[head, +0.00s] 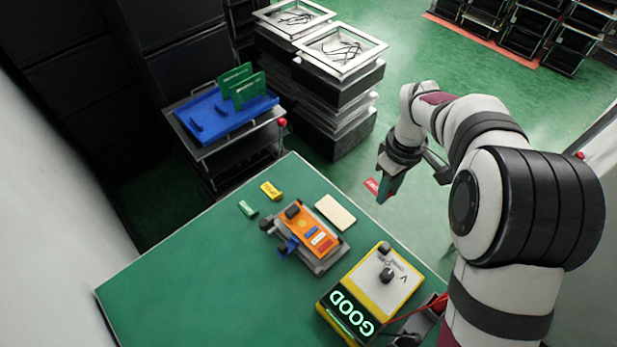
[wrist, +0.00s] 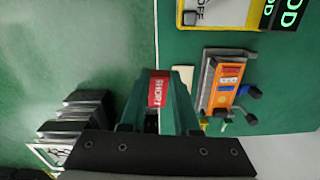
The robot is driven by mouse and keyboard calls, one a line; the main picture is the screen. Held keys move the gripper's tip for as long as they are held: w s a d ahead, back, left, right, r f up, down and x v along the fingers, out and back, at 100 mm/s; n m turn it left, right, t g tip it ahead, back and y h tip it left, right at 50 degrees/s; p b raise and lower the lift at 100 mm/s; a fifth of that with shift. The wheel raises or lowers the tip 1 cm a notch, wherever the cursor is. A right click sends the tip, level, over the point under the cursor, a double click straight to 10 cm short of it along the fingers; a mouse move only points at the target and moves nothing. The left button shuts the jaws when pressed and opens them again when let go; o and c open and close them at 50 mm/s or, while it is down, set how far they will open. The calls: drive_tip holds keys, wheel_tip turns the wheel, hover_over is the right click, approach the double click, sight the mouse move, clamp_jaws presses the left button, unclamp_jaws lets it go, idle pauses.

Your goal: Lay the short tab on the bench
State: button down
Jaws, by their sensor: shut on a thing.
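The short tab is red with white lettering. It is between the fingers of my gripper (wrist: 157,108), and the tab (wrist: 157,90) shows at their tips in the wrist view. In the head view, the red tab (head: 372,185) sticks out to the left of my gripper (head: 383,188). My gripper is shut on it, raised, and appears beside the bench's far right edge against the floor. The green bench (head: 180,270) fills the lower left of the head view; its edge crosses the wrist view near the tab.
A yellow tab (head: 271,190) and green tab (head: 248,208) lie on the bench. Near them are an orange lever fixture (head: 308,232), a pale block (head: 335,213) and a yellow tester (head: 385,283) reading GOOD. The bench's left part is clear. A blue-tray cart (head: 215,120) stands behind.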

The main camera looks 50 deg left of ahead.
drive_tip(key=a+m, duration=0.3)
drive_tip(key=a, duration=0.8)
hover_over(297, 184)
wheel_tip(297, 184, down, 8)
drive_tip(key=shift+r, duration=0.2)
drive_tip(key=shift+f, duration=2.05)
drive_tip(key=c, duration=0.6)
unclamp_jaws()
drive_tip(key=shift+f, duration=0.1)
drive_tip(key=shift+c, duration=0.2)
